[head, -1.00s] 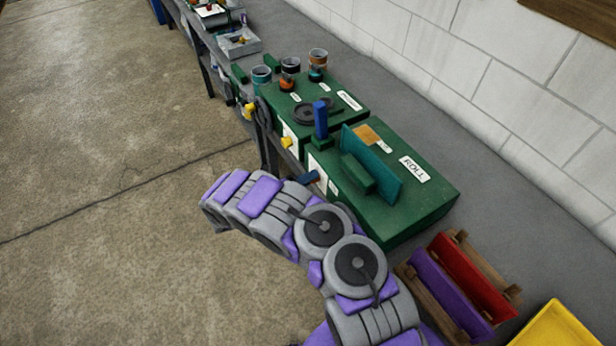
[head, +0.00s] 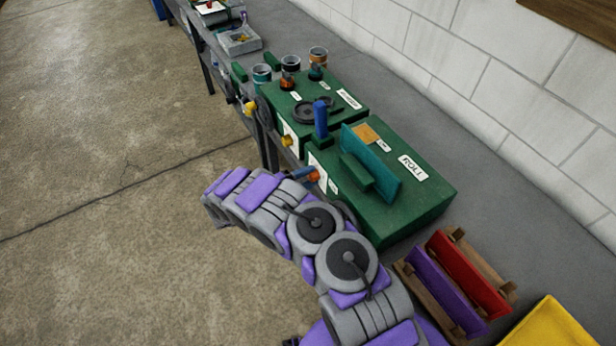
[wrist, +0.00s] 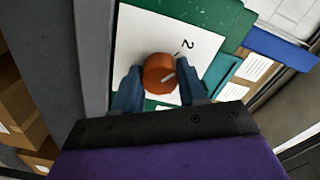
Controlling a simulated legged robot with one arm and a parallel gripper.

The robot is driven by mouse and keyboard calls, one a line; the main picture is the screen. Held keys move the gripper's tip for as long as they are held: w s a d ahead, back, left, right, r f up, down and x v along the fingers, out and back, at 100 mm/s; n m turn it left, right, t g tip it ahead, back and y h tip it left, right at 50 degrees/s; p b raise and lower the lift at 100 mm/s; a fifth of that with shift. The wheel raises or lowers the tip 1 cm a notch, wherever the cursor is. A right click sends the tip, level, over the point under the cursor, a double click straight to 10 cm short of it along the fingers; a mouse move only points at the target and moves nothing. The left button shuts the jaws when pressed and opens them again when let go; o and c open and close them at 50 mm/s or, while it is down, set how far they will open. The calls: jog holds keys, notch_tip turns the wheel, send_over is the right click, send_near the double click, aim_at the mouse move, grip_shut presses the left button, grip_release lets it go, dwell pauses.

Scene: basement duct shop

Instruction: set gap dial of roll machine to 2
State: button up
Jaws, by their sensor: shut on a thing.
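The roll machine (head: 430,195) is a green box labelled ROLL on the bench in the head view. Its gap dial is an orange knob (head: 314,176) on the front face, beside a white plate. In the wrist view the orange knob (wrist: 158,72) sits on the white dial plate (wrist: 140,40), with a printed 2 at its upper right. A pale pointer mark on the knob points right and slightly up; I cannot tell whether it lines up with the 2's tick. My gripper (wrist: 160,80) is shut on the knob, one blue finger on each side. Other numbers are hidden or unreadable.
Another green machine (head: 330,95) with a yellow knob (head: 287,140) stands just beyond. Several jars stand behind it. A purple and red wooden rack (head: 455,275) and a yellow tray (head: 550,325) lie nearer on the bench. The floor at left is clear.

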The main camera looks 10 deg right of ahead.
jog(key=shift+w+a+f+n, duration=0.1)
jog(key=shift+n, duration=0.4)
jog(key=o, duration=1.1)
jog(key=shift+a+f, duration=0.1)
jog(key=shift+c, duration=0.2)
jog(key=v, duration=1.7)
jog(key=shift+a+p, duration=0.25)
jog(key=shift+p, duration=0.05)
